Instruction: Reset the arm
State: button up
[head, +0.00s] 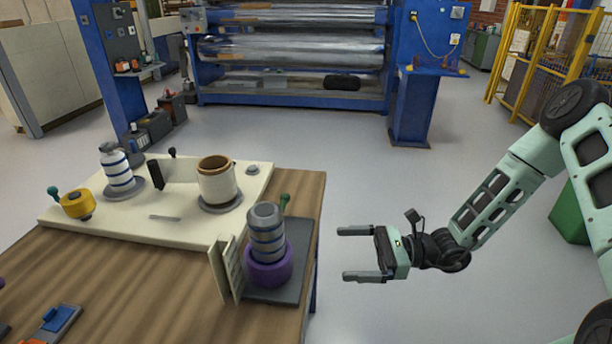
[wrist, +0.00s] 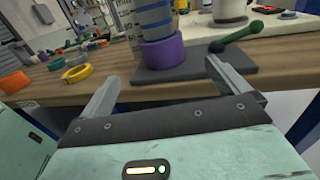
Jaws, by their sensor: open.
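My gripper (head: 362,254) is open and empty, held to the right of the wooden table over open floor in the head view. Its two fingers point left, toward the table. In the wrist view the two fingers of my gripper (wrist: 160,85) are spread apart with nothing between them. My green arm (head: 495,205) reaches in from the right, bent at its joints. Beyond the fingers stands a grey striped roller (head: 266,233) in a purple ring (head: 268,267), on a dark plate (head: 290,290). The gripper is apart from them.
The wooden table (head: 120,285) carries a cream board (head: 120,215) with a white roller (head: 117,168), a yellow piece (head: 78,204) and a brown-rimmed cup (head: 217,180). A blue machine (head: 290,95) stands behind. A yellow fence (head: 540,60) is at the right. Floor around my gripper is clear.

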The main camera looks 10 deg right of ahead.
jog(key=s+a+r+n+g+h, duration=0.3)
jog(key=s+r+n+g+h, duration=0.15)
jog(key=s+n, duration=0.3)
jog(key=s+a+r+n+g+h, duration=0.35)
jog(key=s+n+g+h, duration=0.2)
jog(key=s+n, duration=0.2)
jog(key=s+d+r+n+t+h, duration=0.1)
jog(key=s+r+n+t+h, duration=0.4)
jog(key=n, duration=0.8)
jog(key=shift+s+r+t+h, duration=0.35)
jog(key=shift+r+t+h, duration=0.25)
jog(key=shift+r+h, duration=0.45)
jog(key=shift+d, duration=0.1)
